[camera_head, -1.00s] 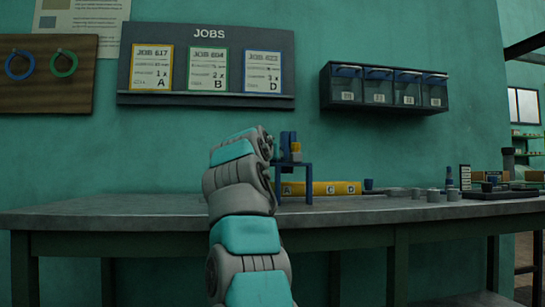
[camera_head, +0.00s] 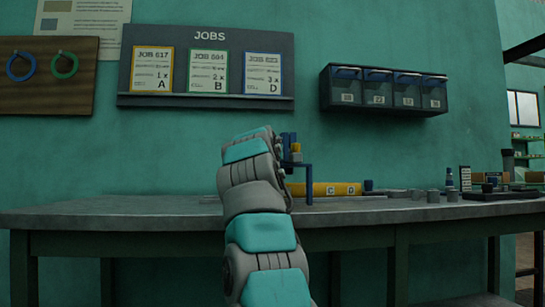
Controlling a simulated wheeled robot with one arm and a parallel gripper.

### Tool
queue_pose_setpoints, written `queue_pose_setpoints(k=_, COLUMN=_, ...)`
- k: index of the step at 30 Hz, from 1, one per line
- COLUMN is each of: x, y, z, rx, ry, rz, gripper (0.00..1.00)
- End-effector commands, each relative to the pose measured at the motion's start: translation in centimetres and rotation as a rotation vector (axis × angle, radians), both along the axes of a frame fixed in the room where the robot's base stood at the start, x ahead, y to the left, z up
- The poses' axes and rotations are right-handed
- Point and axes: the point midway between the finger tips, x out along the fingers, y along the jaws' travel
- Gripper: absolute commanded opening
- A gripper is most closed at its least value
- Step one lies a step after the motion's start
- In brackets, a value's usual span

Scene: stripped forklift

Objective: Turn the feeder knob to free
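A blue stand (camera_head: 309,181), which may be the feeder, stands on the workbench just right of my arm. A dark blue upright part (camera_head: 288,146) and a small yellow part (camera_head: 296,148) show at its top. I cannot make out a knob; my arm covers the left side of the stand. My arm rises through the middle of the view, with its upper end beside the top of the stand. My gripper is hidden behind the arm, so its fingers and any contact do not show.
A yellow strip (camera_head: 325,189) lettered C and D lies behind the stand on the grey workbench (camera_head: 110,209). Small grey cylinders (camera_head: 433,196) and a dark tray (camera_head: 500,195) are to the right. Bins (camera_head: 384,88) and a JOBS board (camera_head: 208,66) hang above. The bench's left side is clear.

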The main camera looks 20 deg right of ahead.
Motion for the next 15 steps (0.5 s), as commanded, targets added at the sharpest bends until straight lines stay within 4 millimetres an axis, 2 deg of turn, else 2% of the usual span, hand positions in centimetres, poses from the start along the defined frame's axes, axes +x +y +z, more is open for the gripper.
queue_pose_setpoints(k=11, x=0.06, y=0.02, z=-0.08, rx=0.001, ry=0.001, rz=0.001, gripper=0.0)
queue_pose_setpoints(k=12, x=0.06, y=0.02, z=-0.08, rx=0.001, ry=0.001, rz=0.001, gripper=0.41)
queue_pose_setpoints(k=15, x=0.05, y=0.02, z=-0.06, rx=0.001, ry=0.001, rz=0.001, gripper=0.53)
